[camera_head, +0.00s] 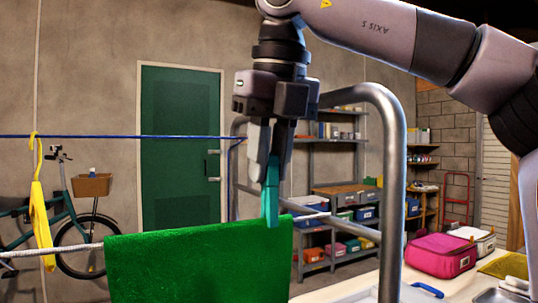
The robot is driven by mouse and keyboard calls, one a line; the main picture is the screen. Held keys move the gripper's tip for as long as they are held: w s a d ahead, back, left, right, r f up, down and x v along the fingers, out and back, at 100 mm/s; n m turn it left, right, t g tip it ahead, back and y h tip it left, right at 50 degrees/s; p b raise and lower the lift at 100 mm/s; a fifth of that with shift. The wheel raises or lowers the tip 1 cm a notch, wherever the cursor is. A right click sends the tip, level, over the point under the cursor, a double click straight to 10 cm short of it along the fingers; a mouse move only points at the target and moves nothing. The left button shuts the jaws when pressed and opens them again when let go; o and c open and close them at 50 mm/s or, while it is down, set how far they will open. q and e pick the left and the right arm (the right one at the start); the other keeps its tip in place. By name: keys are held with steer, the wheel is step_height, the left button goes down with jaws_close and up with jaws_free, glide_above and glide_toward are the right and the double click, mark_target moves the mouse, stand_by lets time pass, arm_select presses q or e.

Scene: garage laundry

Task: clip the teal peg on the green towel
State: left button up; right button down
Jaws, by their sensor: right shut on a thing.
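A green towel (200,264) hangs over a white line near the bottom middle of the head view. My right gripper (272,165) comes down from above, over the towel's right end, and is shut on the teal peg (270,193). The peg points downward, and its lower tip overlaps the towel's top right edge in the picture. I cannot tell whether the peg is around the towel and line or in front of them. My left gripper is not in view.
A yellow hanger with yellow cloth (40,215) hangs at the left. A blue line (100,136) runs behind. A grey metal tube frame (391,200) stands close to the right of my gripper. A pink case (440,255) sits on the counter at the right.

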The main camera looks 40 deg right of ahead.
mark_target(269, 185)
steer(key=shift+s+b+x, duration=0.2)
steer(key=shift+b+x, duration=0.3)
steer(key=shift+x, duration=0.35)
steer(key=shift+s+b+x, duration=0.2)
steer(key=shift+b+x, duration=0.25)
steer(key=shift+x, duration=0.45)
steer(key=c, duration=0.9)
jaws_free()
steer(key=shift+a, duration=0.1)
steer(key=shift+c, duration=0.2)
steer(key=p+v, duration=0.3)
steer(key=v, duration=0.4)
